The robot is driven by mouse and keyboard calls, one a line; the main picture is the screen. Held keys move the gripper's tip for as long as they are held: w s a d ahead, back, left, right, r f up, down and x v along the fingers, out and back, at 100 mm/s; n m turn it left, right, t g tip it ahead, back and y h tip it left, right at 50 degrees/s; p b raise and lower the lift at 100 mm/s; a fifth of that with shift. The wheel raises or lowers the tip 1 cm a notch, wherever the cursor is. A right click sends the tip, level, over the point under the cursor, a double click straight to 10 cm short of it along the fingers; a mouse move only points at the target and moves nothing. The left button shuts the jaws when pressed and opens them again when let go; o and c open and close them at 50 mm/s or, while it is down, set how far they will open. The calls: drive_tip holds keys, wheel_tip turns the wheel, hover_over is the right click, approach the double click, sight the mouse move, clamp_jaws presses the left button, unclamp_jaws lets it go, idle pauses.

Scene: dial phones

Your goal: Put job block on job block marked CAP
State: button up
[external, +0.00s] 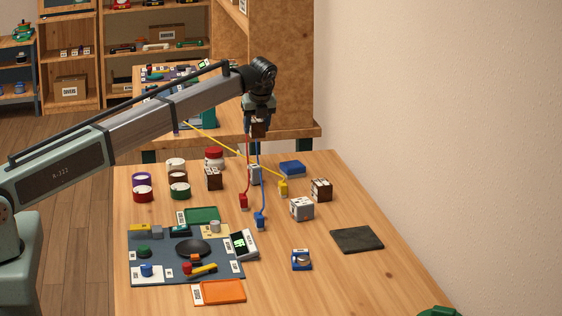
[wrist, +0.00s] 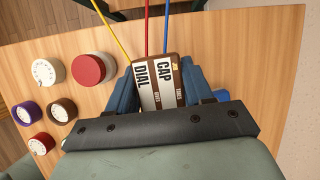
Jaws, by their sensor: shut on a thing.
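My gripper (external: 259,122) is high above the back of the table, shut on a brown block (external: 258,131). In the wrist view the held block (wrist: 158,84) sits between the blue fingers, its pale strips reading CAP and DIAL. Other blocks stand apart on the table: a brown one (external: 213,179), a grey one (external: 254,175), a pale grey one (external: 301,209) and a dark brown one (external: 321,190). Their markings are too small to read.
A dark slab (external: 357,239) lies right. The front right is mostly clear.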

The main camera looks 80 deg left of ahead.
drive_tip(key=w+d+r+m+t, duration=0.1)
drive_tip(key=w+d, duration=0.5)
drive_tip(key=d, duration=0.3)
drive_tip(key=w+d+r+m, duration=0.2)
drive_tip(key=w+d, duration=0.3)
drive_tip(key=d, duration=0.3)
wheel_tip(320, 180, up, 2)
drive_tip(key=n, duration=0.2)
hover_over(320, 180)
drive_tip(key=d, duration=0.2)
drive_tip(key=shift+g, duration=0.3)
drive_tip(key=shift+w+a+f, duration=0.1)
drive_tip(key=shift+a+f, duration=0.05)
drive_tip(key=shift+f, duration=2.25)
drive_tip(key=shift+a+f, duration=0.15)
drive_tip(key=shift+f, duration=2.25)
drive_tip(key=shift+f, duration=0.1)
drive_tip(key=o, duration=1)
drive_tip(key=shift+o, duration=0.2)
drive_tip(key=v, duration=1.2)
